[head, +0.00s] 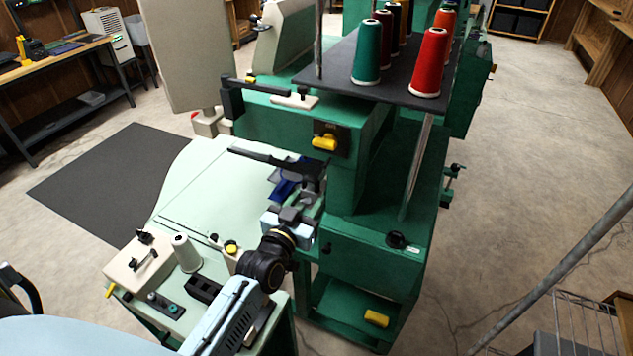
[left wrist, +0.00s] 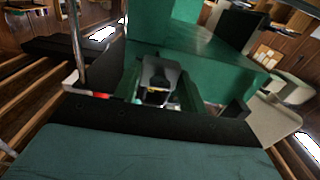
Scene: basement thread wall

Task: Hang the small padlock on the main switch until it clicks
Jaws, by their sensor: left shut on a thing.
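The main switch (head: 325,142) is a yellow handle on a black plate, on the front of the green machine (head: 275,122). My left gripper (head: 296,190) is below and a little left of the switch, apart from it in the picture. My right gripper is not in view.
A dark shelf with thread cones, teal (head: 367,52) and red (head: 429,62), overhangs right of the switch. A metal post (head: 416,165) stands below it. A pale worktop (head: 205,190) with a white spool (head: 187,254) lies left of my gripper. Open floor (head: 515,170) is at the right.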

